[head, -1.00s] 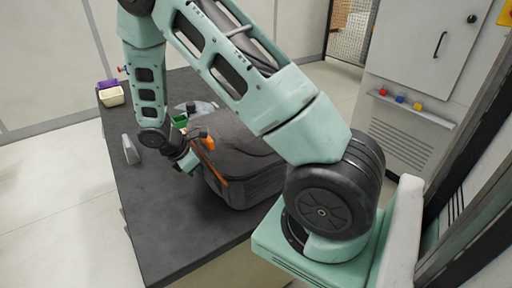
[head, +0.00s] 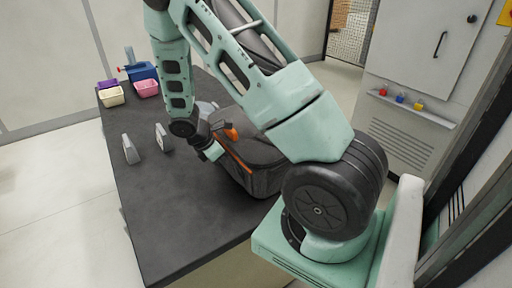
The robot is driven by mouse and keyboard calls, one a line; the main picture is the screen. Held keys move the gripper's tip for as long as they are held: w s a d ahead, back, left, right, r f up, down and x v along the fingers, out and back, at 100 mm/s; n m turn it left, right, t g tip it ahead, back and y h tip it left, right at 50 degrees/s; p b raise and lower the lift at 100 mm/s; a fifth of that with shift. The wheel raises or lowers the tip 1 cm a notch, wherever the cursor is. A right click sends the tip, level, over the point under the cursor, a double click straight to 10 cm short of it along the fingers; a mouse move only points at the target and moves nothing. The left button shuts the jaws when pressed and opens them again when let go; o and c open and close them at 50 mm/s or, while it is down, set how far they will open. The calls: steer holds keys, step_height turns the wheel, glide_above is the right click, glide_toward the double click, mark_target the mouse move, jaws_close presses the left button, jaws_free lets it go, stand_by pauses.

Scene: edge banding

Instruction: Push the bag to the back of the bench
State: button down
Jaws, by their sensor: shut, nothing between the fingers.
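The bag (head: 262,178) is dark grey with orange trim and lies on the dark-topped bench (head: 180,225), partly hidden behind my arm. My gripper (head: 216,153) is at the bag's left side, low over the bench top, by the orange trim. It is shut with nothing between the fingers. It looks to be against the bag, but I cannot tell for certain if they touch. An orange piece (head: 231,134) shows at the bag's top edge.
Two grey upright pieces (head: 130,149) (head: 163,137) stand left of my gripper. Cream (head: 111,96), pink (head: 146,89), purple and blue (head: 142,71) bins are at the bench's far left corner. The front of the bench is clear. A grey cabinet (head: 415,75) stands at right.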

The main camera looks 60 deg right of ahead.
steer(key=shift+s+d, duration=0.7)
steer(key=shift+d, duration=1)
steer(key=shift+s+d, duration=0.75)
steer(key=shift+d, duration=0.9)
steer(key=shift+s+d, duration=0.7)
steer(key=shift+d, duration=1)
steer(key=shift+w+a+r+p, duration=0.3)
steer(key=shift+a+r+p, duration=0.2)
steer(key=shift+a, duration=0.2)
steer(key=shift+w+a+r+p, duration=0.35)
steer(key=shift+a+p, duration=0.1)
steer(key=shift+a, duration=0.3)
steer(key=shift+w+a+r+p, duration=0.3)
steer(key=shift+a+r+p, duration=0.2)
steer(key=shift+a, duration=0.2)
steer(key=shift+w+a+r+p, duration=0.2)
steer(key=shift+w+a+p, duration=0.1)
steer(key=shift+a, duration=0.35)
